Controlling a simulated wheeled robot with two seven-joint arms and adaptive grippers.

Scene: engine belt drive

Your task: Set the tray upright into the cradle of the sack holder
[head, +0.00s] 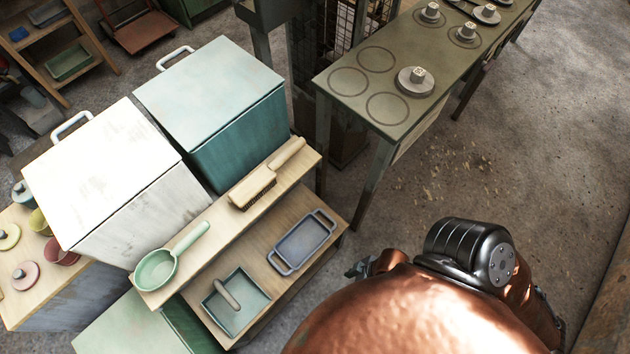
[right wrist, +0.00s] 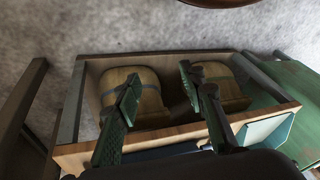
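A grey-blue tray (head: 303,242) with a handle at each end lies flat on the lower wooden shelf in the head view. My right gripper (right wrist: 160,82) shows in the right wrist view with its two fingers apart and nothing between them. It is over a wooden shelf unit holding two round wooden tubs. In the head view only a small dark part of the right gripper (head: 360,268) shows beside my copper arm, right of the tray and apart from it. I cannot make out the sack holder or its cradle. My left gripper is not in view.
A brush (head: 266,176) and a green ladle (head: 170,258) lie on the upper shelf (head: 225,222). A teal dustpan (head: 236,301) is left of the tray. White and teal bins stand behind.

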